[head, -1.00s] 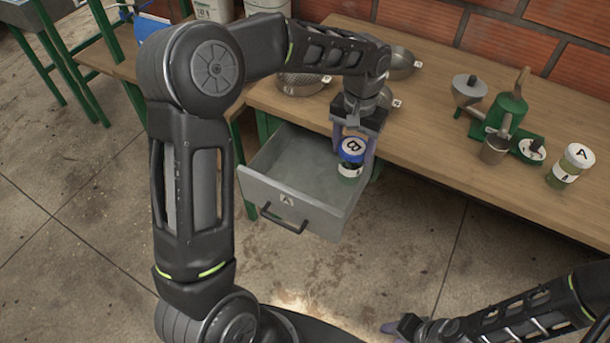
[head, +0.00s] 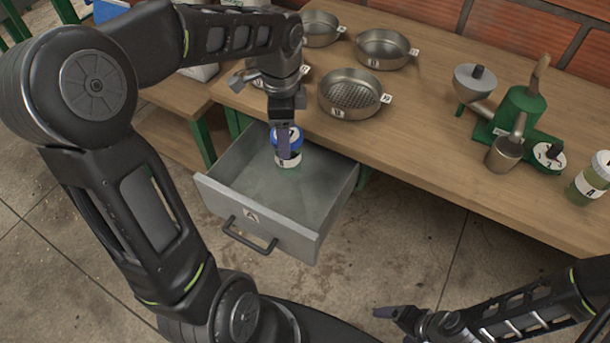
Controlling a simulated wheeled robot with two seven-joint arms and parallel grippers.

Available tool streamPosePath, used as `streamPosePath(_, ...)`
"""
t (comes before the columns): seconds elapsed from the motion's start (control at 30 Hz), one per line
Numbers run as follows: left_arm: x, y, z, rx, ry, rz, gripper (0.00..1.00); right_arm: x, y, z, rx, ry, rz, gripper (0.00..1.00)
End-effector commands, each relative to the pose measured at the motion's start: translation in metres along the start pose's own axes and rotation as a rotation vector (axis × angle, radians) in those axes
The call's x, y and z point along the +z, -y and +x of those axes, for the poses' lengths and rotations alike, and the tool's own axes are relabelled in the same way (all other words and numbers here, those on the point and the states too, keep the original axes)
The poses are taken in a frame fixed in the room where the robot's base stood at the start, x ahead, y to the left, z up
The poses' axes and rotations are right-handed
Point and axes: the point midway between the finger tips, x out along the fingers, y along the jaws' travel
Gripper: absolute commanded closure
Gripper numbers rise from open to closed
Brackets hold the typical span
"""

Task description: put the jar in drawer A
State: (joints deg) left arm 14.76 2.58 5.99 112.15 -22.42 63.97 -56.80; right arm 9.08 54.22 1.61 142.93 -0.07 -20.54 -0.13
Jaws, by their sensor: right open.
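The jar (head: 294,160) has a blue lid and a white label, and is upright in the drawer's opening, towards the back. My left gripper (head: 284,142) points down over it, shut on the jar, with one finger in front hiding part of it. Whether the jar touches the drawer floor I cannot tell. Drawer A (head: 283,229), grey metal with a black handle and an A label, is pulled out under the bench and otherwise looks empty. My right gripper (head: 386,313) is open and empty, low at the bottom right, away from the bench.
On the wooden bench (head: 430,150) stand several metal sieves (head: 345,112), a green pulper (head: 520,110) and a white-lidded jar marked A (head: 586,190). The bench edge lies right behind the drawer. The floor (head: 400,265) in front is clear.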

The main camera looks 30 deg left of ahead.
Motion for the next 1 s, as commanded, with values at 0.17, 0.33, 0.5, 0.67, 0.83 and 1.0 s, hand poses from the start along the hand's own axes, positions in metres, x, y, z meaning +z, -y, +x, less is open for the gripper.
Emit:
streamPosePath(0.17,0.009,-0.004,0.003,-0.001,-0.001,0.069,1.0,0.001,-0.002,0.005,0.0,0.001,0.0,0.14)
streamPosePath(0.33,0.008,-0.003,0.002,-0.001,-0.001,0.07,1.0,0.001,-0.002,0.004,0.0,0.001,0.0,0.14)
streamPosePath(0.5,0.008,-0.004,0.008,0.001,0.0,0.07,1.0,0.001,-0.002,0.005,0.0,0.001,0.0,0.14)
streamPosePath(0.67,0.009,-0.004,0.034,0.003,0.002,0.069,1.0,0.001,-0.003,0.008,0.0,0.001,0.0,0.14)
streamPosePath(0.83,0.008,-0.004,0.061,0.001,0.0,0.069,1.0,0.0,-0.004,0.011,0.0,0.0,0.0,0.14)
streamPosePath(1.0,0.008,-0.003,0.065,-0.002,0.0,0.069,1.0,0.0,-0.004,0.01,0.0,0.0,-0.001,0.14)
